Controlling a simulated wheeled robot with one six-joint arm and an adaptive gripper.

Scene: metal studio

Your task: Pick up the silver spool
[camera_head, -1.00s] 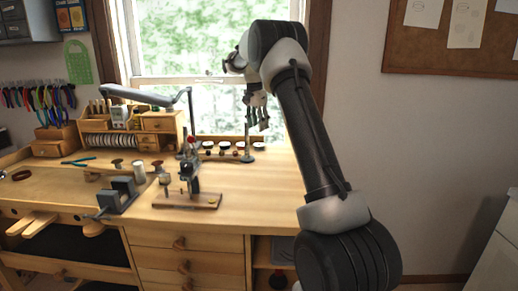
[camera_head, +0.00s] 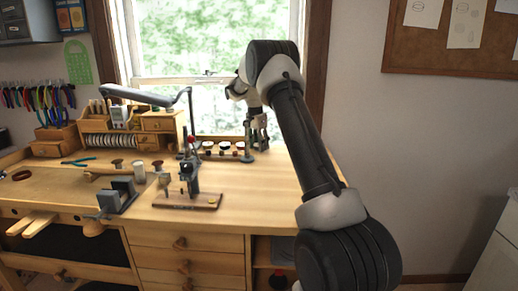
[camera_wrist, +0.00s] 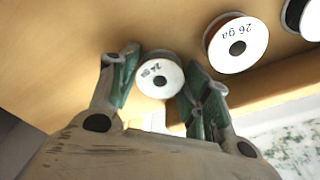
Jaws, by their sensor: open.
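A small spool with a white round top marked "24 ga" (camera_wrist: 159,75) stands on the wooden bench between my gripper's fingers in the wrist view. Its side looks greyish, so it may be the silver spool. My gripper (camera_wrist: 165,72) is open, with one finger on each side of the spool and no clear grip on it. In the head view my gripper (camera_head: 259,142) is low over the back right of the bench, and the spool there is hidden or too small to tell.
A larger "26 ga" spool (camera_wrist: 237,45) with a copper-brown side stands close to the right finger in the wrist view. A dark spool (camera_wrist: 296,16) is beyond it. A tool on a wooden base (camera_head: 188,200) stands on the bench (camera_head: 265,190); the bench's right front is clear.

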